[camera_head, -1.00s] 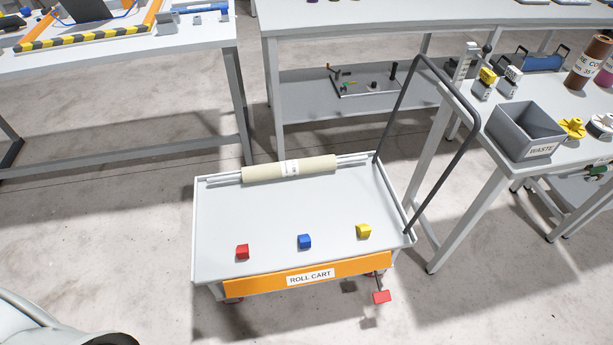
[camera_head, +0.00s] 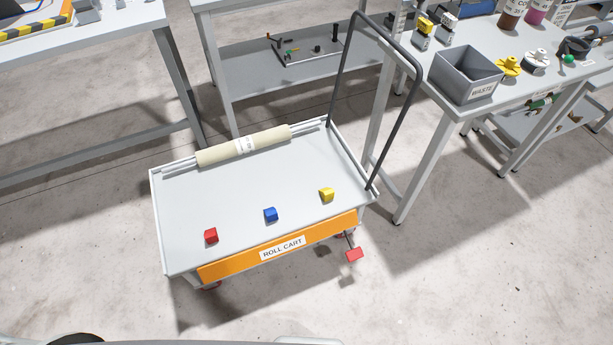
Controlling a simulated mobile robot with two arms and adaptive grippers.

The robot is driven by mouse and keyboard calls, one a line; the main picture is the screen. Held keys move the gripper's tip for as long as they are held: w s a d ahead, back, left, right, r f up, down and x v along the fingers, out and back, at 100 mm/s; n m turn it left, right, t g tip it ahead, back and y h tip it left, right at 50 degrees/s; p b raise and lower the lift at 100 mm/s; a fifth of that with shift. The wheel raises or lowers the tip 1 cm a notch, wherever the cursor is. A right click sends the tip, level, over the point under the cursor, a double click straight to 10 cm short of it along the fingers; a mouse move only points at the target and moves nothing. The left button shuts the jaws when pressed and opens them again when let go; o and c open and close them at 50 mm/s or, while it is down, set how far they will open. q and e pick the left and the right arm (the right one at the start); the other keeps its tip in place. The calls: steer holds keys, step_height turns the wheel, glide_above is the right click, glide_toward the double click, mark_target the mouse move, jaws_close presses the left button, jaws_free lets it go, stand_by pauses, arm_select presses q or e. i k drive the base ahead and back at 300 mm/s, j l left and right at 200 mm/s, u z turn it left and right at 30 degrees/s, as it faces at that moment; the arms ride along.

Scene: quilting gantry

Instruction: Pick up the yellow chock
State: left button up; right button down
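The yellow chock (camera_head: 327,194) is a small block on the right part of the roll cart's grey top (camera_head: 220,195), near its front edge. A blue chock (camera_head: 271,215) and a red chock (camera_head: 211,236) lie to its left in a spaced row. Neither of my grippers shows in the view. Only small parts of my own body show at the bottom edge.
A cream roll (camera_head: 215,152) lies on rods along the cart's back edge. A dark handle (camera_head: 419,85) rises at the cart's right end. A table with a grey waste bin (camera_head: 466,78) stands at right. Open floor (camera_head: 440,290) lies front right.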

mark_target(327, 193)
steer(key=j+z, duration=0.1)
steer(key=j, duration=0.65)
steer(key=i+j, duration=0.1)
steer(key=j, duration=0.7)
steer(key=i+z, duration=0.05)
